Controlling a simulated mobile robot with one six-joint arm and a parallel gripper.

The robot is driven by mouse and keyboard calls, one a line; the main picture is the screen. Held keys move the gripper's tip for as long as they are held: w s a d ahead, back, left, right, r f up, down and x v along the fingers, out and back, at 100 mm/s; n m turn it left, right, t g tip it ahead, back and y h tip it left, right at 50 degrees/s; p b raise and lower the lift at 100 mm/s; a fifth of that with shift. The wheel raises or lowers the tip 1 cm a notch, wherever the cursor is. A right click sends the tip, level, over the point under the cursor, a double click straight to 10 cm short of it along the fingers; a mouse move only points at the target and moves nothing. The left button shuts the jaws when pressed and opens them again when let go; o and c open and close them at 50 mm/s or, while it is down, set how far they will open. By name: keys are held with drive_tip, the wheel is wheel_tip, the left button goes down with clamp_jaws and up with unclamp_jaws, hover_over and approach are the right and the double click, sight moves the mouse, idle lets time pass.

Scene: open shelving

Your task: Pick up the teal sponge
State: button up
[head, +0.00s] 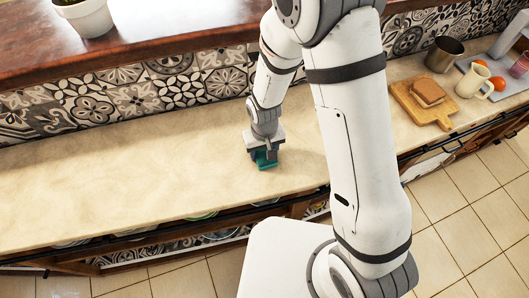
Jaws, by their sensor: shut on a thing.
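The teal sponge (264,164) is in the head view, near the middle of the pale stone counter (130,185). My gripper (266,154) points down at the sponge and is shut on it. The fingers and the gripper body hide the upper part of the sponge. I cannot tell whether the sponge touches the counter or is slightly above it.
To the right, a wooden board (416,103) holds bread (428,91). A metal cup (443,54), a cream mug (473,82) and orange fruits (498,83) stand beyond it. A potted plant (88,16) sits on the upper ledge. The counter's left side is clear.

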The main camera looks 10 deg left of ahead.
sight(264, 151)
drive_tip(key=shift+r+b, duration=0.85)
drive_tip(key=shift+r, duration=4.15)
